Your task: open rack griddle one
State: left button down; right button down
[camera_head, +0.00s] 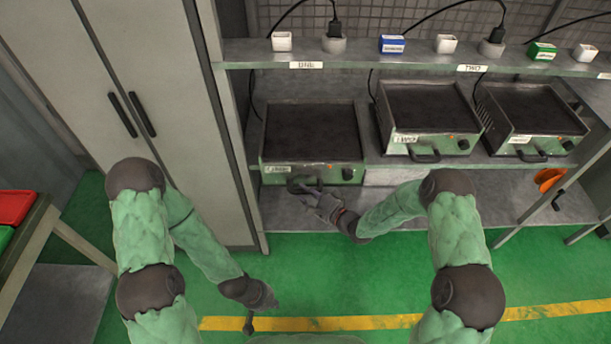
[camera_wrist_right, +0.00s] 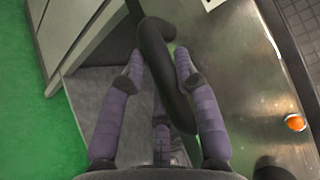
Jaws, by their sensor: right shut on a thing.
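Griddle one (camera_head: 310,135) is the leftmost of three griddles on the rack, with a dark flat top and a green-grey front. Its dark handle (camera_head: 303,184) is at the lower left of that front; it also shows in the right wrist view as a thick black bar (camera_wrist_right: 165,75). My right gripper (camera_head: 312,190) is at this handle. In the right wrist view its purple fingers (camera_wrist_right: 160,78) stand on both sides of the bar, shut on it. My left gripper (camera_head: 250,318) hangs low over the green floor, away from the rack; its fingers are too small to read.
Two more griddles (camera_head: 428,115) (camera_head: 530,112) stand to the right on the same shelf. An upper shelf (camera_head: 400,54) holds small boxes and plugs. A tall grey cabinet (camera_head: 135,70) stands left of the rack. A table with red and green bins (camera_head: 14,205) is at the left edge.

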jog(key=shift+s, duration=1.15)
jog(key=c, duration=0.9)
grip_release()
jog(key=v, duration=1.2)
jog(key=shift+f, duration=0.1)
